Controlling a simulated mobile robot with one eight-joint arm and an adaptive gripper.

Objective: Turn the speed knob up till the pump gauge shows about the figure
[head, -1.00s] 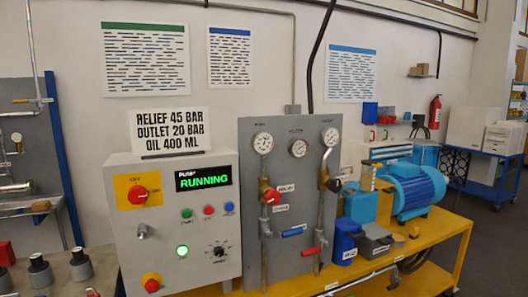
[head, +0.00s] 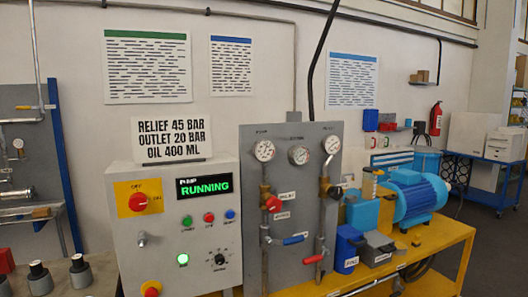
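The small black knob (head: 219,259) with a ring of marks sits at the lower right of the grey control box (head: 130,215) in the head view; it looks like the speed knob. Its label is too small to read. The pump gauge (head: 264,150) is the left one of three round dials on the grey upright panel (head: 299,225); its needle is too small to read. The box display (head: 204,186) reads "RUNNING" in green. A white sign (head: 172,139) reads "RELIEF 45 BAR, OUTLET 20 BAR, OIL 400 ML". My gripper is not in view.
A red rotary switch (head: 138,202) and a red-on-yellow button (head: 152,290) share the box. The panel has a red valve handle (head: 273,204), a blue lever (head: 293,240) and a red lever (head: 313,259). A blue motor (head: 416,196) stands on the yellow bench (head: 452,241).

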